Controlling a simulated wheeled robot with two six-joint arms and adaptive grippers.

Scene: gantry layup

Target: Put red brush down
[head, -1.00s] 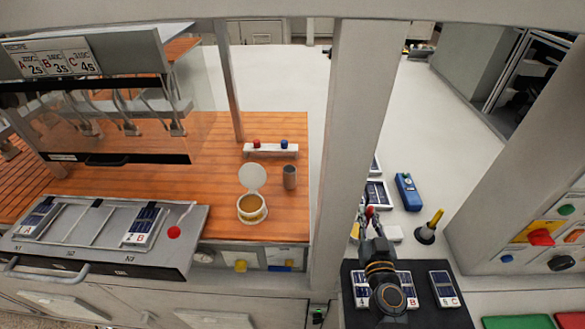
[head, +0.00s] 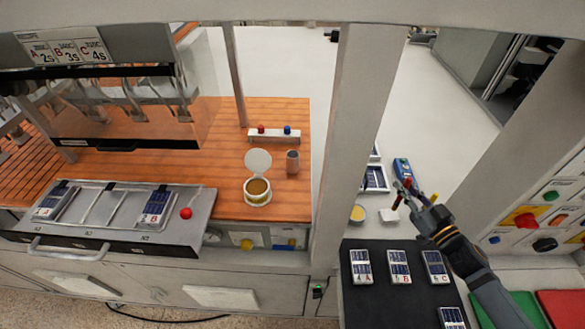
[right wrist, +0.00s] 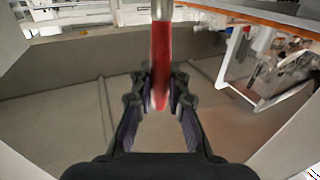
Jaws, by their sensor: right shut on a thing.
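My right gripper (head: 408,196) is shut on the red brush (head: 397,202), held in the air beyond the black mat. In the right wrist view the brush's red part (right wrist: 161,65) stands between the fingers (right wrist: 160,95), blurred at its lower end. Part of the brush is hidden by the fingers in the head view. A small white rack (head: 273,138) with a red and a blue knob-like top stands on the wooden bench at left. My left gripper is not in view.
A grey post (head: 345,150) stands between the wooden bench (head: 225,150) and the right-hand area. An open tin (head: 257,192) and a grey cup (head: 292,162) stand on the bench. Several marked panels lie on the black mat (head: 380,300). A blue device (head: 402,168) lies behind my gripper.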

